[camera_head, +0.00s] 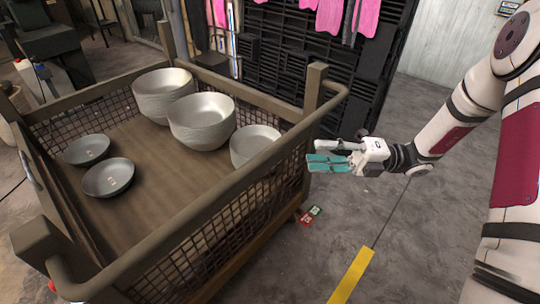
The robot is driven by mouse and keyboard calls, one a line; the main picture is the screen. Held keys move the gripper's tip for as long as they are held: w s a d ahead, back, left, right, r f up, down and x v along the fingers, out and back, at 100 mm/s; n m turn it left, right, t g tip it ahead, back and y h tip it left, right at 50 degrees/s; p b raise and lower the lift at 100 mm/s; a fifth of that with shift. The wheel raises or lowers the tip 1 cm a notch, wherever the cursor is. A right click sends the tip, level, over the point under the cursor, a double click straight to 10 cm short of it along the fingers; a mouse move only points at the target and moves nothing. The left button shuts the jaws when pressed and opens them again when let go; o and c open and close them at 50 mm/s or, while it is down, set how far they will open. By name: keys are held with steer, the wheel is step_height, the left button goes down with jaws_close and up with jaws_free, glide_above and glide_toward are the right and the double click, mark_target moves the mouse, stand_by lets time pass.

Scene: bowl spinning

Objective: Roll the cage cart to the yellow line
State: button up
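The cage cart (186,196) fills the left and middle of the view, with brown rails and mesh sides. The yellow line (352,276) lies on the floor at the bottom, right of the cart, and runs out of view. My gripper (312,163) has teal fingers and is at the cart's right rail, close to the far right post. Whether it touches the rail is not clear. The fingers look close together, but their gap cannot be made out. The cart's wheels are mostly hidden.
A black rack (372,75) with pink cloths (330,14) stands behind the cart. Machinery (50,45) is at the far left. The grey floor (400,230) to the right of the cart is clear.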

mark_target(269, 152)
steer(key=a+b, duration=0.1)
steer(key=a, duration=0.3)
steer(key=s+a+r+b, duration=0.1)
steer(key=a, duration=0.2)
steer(key=a+b, duration=0.1)
steer(key=a, duration=0.3)
steer(key=shift+s+a+r, duration=0.3)
steer(key=shift+a, duration=0.05)
steer(key=shift+c, duration=0.6)
jaws_close()
